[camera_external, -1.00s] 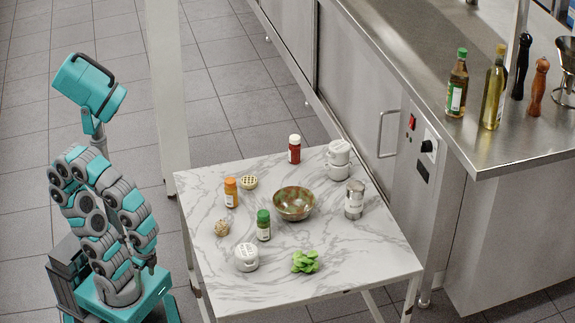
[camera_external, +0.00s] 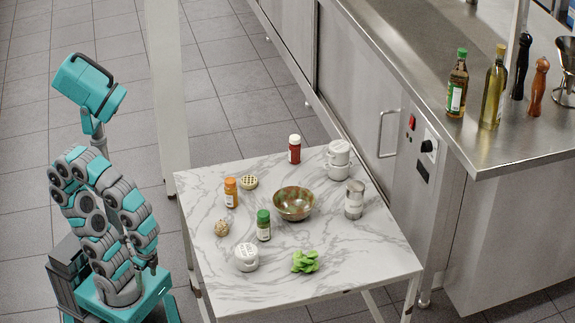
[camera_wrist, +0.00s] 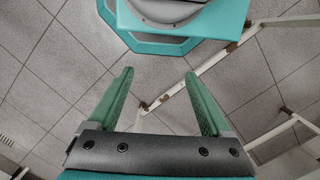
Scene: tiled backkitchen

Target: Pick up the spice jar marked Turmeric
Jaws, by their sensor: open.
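A jar with orange contents and an orange cap (camera_external: 230,193) stands upright at the left of the marble table (camera_external: 330,262). A green-capped jar (camera_external: 263,226) stands nearer the front, and a red jar with a white cap (camera_external: 294,150) at the back. Their label words are too small to read, so I cannot confirm which is marked Turmeric; the orange one has a turmeric-like colour. My gripper (camera_wrist: 157,85) is open and empty in the wrist view, pointed at floor tiles. My arm is folded left of the table, away from the jars.
A brown-green bowl (camera_external: 308,213) sits mid-table, with a metal can (camera_external: 354,199) and stacked white cups (camera_external: 340,172) to its right. A white lidded pot (camera_external: 247,264), green leaves (camera_external: 305,262), a small round item (camera_external: 221,228) and a lattice-topped item (camera_external: 249,182) surround the jars.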

